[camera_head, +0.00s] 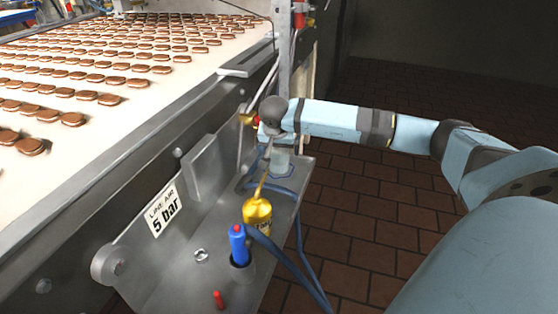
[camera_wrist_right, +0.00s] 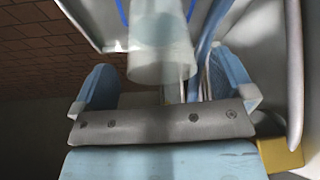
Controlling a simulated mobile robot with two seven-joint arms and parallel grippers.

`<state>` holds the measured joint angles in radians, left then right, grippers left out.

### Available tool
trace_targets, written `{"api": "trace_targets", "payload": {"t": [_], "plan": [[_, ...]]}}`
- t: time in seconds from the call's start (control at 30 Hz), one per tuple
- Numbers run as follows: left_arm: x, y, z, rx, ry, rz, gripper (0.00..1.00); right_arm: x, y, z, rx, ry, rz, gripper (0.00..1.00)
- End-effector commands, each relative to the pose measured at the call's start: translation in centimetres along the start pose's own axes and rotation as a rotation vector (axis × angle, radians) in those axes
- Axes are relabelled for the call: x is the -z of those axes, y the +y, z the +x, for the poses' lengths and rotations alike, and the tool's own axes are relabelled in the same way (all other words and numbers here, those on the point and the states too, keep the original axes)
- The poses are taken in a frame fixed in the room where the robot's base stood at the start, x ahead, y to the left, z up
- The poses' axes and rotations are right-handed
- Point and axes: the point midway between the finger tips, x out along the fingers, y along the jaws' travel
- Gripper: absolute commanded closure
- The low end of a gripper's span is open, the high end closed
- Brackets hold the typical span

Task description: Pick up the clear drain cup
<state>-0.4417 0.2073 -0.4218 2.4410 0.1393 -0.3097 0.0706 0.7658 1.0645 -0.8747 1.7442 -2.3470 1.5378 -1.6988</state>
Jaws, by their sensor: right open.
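The clear drain cup (camera_wrist_right: 160,60) hangs as a see-through cylinder at the top middle of the right wrist view. My right gripper (camera_wrist_right: 165,85) is open, with one blue finger on each side of the cup's lower part; no contact shows. In the head view my right gripper (camera_head: 272,122) is over the far end of the metal shelf, and its fingers are hard to make out. A clear shape that looks like the cup (camera_head: 281,160) shows just below it. My left gripper is not in view.
The grey metal shelf (camera_head: 185,285) carries a yellow bottle (camera_head: 257,215), a blue-handled tool (camera_head: 239,245), a red item (camera_head: 218,299) and a metal ring (camera_head: 201,255). A blue hose (camera_head: 285,262) crosses it. The biscuit conveyor (camera_head: 120,120) is left; brick floor right.

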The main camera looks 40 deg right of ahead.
Motion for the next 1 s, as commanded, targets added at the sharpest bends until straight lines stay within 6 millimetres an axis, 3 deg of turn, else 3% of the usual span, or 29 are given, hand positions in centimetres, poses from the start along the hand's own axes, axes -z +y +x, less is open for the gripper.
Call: {"api": "trace_targets", "payload": {"t": [0.03, 0.2, 0.47, 0.57, 0.7, 0.77, 1.0], "plan": [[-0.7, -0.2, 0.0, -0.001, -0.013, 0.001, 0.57, -0.2, 0.0, 1.2, -0.001, -0.001, 0.000, 0.00], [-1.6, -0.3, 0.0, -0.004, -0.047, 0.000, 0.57, -0.1, 0.0, 3.1, 0.000, -0.001, 0.001, 0.00], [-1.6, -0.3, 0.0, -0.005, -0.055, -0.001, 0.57, 0.0, 0.0, 3.3, 0.001, 0.000, 0.000, 0.00], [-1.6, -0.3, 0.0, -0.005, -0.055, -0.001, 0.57, 0.0, 0.0, 3.3, 0.001, 0.000, 0.000, 0.18], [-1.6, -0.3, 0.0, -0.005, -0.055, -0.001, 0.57, 0.0, 0.0, 3.3, 0.001, 0.000, 0.000, 0.51], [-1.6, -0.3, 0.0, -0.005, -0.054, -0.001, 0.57, 0.0, 0.0, 3.3, 0.001, 0.000, 0.000, 0.55], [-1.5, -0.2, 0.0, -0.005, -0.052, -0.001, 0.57, 0.1, 0.0, 3.2, 0.000, 0.000, 0.001, 0.55]]}}
